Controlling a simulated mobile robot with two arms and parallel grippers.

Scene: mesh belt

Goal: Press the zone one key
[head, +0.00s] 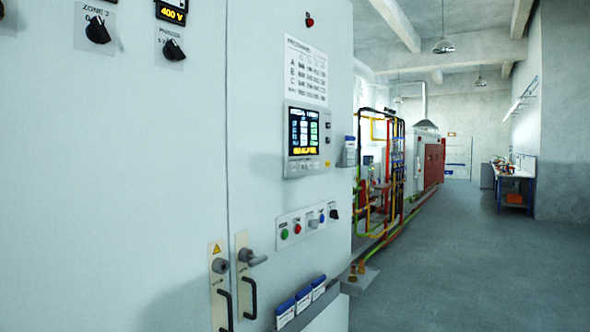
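A tall pale grey control cabinet fills the left of the head view. A control panel (307,142) with a lit dark screen (304,131) is set in its right door, with small keys beside and below the screen. The labels on the keys are too small to read, so I cannot tell which is the zone one key. Below it, a button strip (307,221) carries a green button (284,235), a red button (297,229) and other switches. A rotary knob (98,31) marked as a zone sits at upper left. Neither of my grippers is in view.
Door handles (248,297) and a lever (252,257) stick out low on the cabinet doors. Blue-topped holders (302,299) jut from its lower front. Coloured pipework (392,175) stands beyond. The floor (470,260) at right is clear up to a workbench (514,180).

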